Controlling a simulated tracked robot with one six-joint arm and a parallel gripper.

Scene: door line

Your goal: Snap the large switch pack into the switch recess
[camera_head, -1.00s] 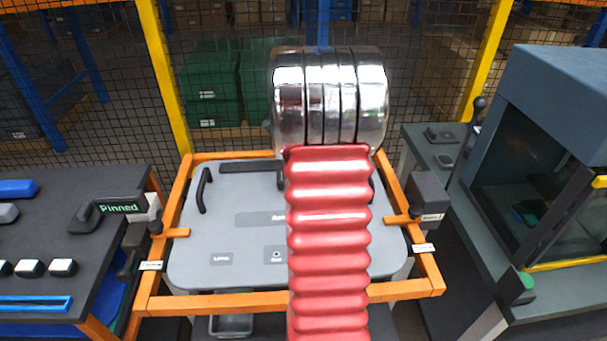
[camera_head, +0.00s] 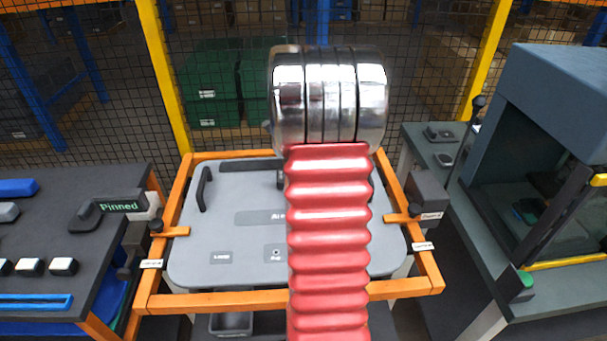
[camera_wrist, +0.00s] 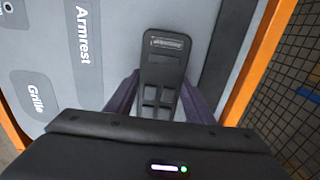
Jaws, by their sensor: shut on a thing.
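In the wrist view, my gripper (camera_wrist: 160,88) is shut on the switch pack (camera_wrist: 166,66), a dark, long block with several small rocker keys and a pale label at its far end. One purple finger is on each side of it. The pack is over the grey door panel (camera_wrist: 100,85); I cannot tell whether it touches the panel. No open switch recess can be made out; the pack and gripper cover part of the panel. In the head view, the panel (camera_head: 235,190) lies in an orange frame, and my arm hides the gripper and pack.
The orange frame (camera_head: 240,302) has dark clamps at its left and right sides. A dark table (camera_head: 60,240) with small parts stands at left, a blue-grey machine housing (camera_head: 555,110) at right. A mesh fence (camera_head: 430,60) with yellow posts is behind.

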